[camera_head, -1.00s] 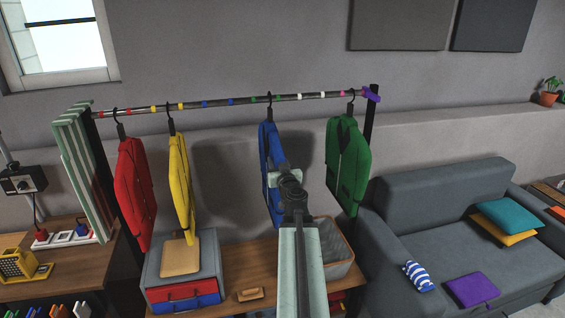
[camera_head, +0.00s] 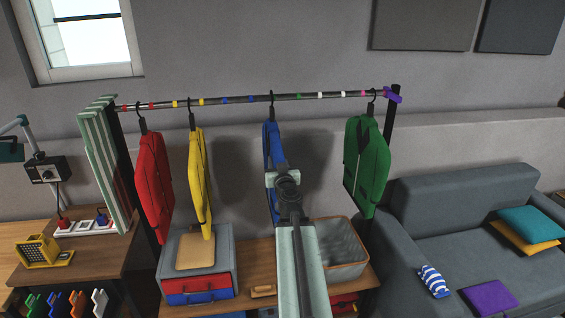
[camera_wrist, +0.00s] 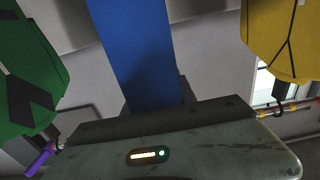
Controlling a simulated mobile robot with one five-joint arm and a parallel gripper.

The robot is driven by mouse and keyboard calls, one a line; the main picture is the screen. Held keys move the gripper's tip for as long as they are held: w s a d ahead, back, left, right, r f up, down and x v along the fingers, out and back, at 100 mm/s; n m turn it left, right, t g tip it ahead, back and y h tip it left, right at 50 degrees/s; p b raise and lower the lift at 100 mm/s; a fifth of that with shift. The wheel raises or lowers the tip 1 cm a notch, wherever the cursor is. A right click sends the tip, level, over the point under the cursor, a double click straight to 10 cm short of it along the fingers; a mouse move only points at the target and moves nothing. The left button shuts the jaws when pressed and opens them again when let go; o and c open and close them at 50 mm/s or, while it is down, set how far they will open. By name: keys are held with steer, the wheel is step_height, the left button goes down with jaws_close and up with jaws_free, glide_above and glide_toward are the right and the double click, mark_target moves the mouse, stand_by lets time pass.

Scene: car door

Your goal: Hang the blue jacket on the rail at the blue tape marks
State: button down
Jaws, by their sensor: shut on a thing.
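The blue jacket (camera_head: 269,150) hangs upright from a black hanger, with its hook at rail height in the head view. My gripper (camera_head: 283,178) is shut on it from the front and hides part of it. The rail (camera_head: 335,95) carries coloured tape marks. The blue tape marks (camera_head: 237,99) lie left of the blue jacket's hook, which is by the green marks. I cannot tell if the hook rests on the rail or is in front of it. In the wrist view the blue jacket (camera_wrist: 140,50) rises from behind the gripper's dark edge.
The yellow jacket (camera_head: 198,180) and red jacket (camera_head: 153,185) hang left of the blue marks. The green jacket (camera_head: 367,165) hangs at the right. A grey bin (camera_head: 342,250) and a drawer box (camera_head: 198,270) stand below. The rail between yellow and blue jackets is free.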

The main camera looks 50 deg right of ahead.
steer(key=w+a, duration=0.7)
steer(key=a, duration=0.2)
steer(key=shift+a, duration=0.35)
stand_by(0.7)
steer(key=shift+f+b, duration=0.25)
steer(key=shift+b, duration=0.05)
steer(key=c, duration=0.9)
jaws_free()
